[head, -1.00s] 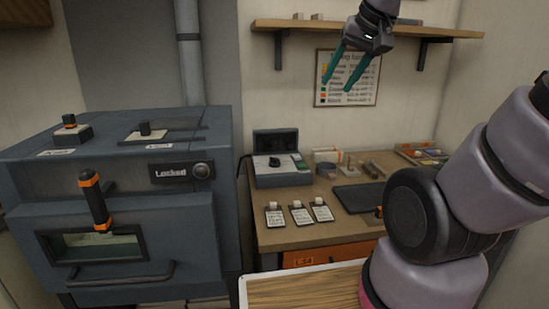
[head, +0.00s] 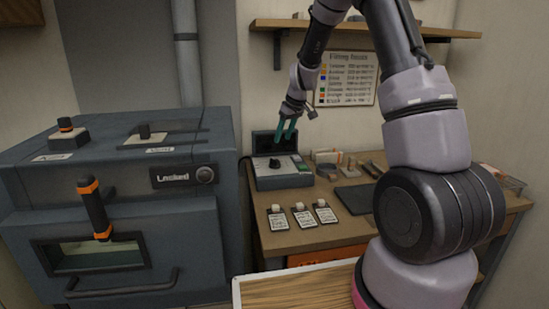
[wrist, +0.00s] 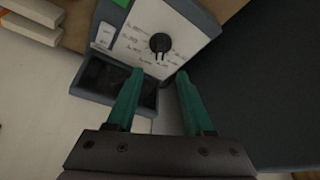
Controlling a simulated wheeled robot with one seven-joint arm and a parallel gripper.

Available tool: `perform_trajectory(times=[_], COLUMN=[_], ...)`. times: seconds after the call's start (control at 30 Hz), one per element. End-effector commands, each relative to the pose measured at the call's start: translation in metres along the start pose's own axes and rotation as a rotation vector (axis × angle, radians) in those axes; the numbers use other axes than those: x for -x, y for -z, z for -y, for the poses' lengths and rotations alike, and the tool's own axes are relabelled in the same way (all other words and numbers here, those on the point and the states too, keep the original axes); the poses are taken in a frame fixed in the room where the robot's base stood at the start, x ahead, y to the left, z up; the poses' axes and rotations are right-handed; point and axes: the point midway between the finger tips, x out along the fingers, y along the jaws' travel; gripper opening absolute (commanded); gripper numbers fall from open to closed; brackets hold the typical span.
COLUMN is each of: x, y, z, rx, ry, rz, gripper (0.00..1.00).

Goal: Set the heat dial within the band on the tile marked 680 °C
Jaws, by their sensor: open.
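The heat dial is a small black knob (head: 274,163) on the light top face of a grey control box (head: 285,181) on the workbench. In the wrist view the black knob (wrist: 160,42) sits on the white scale face, just beyond my fingertips. Its scale marks are too small to read. My gripper (head: 286,131) has teal fingers, open and empty, above the back of the box; it also shows in the wrist view (wrist: 160,80). Three white tags (head: 301,215) lie at the bench's front; their writing is not legible, so I cannot tell which one reads 680 °C.
A blue-grey kiln (head: 140,205) with a "Locked" display (head: 172,177) stands left of the bench. A shelf (head: 275,27) and a wall chart (head: 345,78) are behind. A dark pad (head: 354,198) and small blocks lie right of the box.

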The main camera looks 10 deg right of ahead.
Motion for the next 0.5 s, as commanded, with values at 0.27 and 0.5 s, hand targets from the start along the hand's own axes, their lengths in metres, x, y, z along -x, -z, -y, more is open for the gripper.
perform_trajectory(times=[0.27,0.5], x=[-0.037,-0.082], y=[-0.001,-0.001], z=[0.001,0.0], rx=[0.005,0.004], ry=[0.003,0.002], rz=[0.005,0.004], gripper=[0.53,0.53])
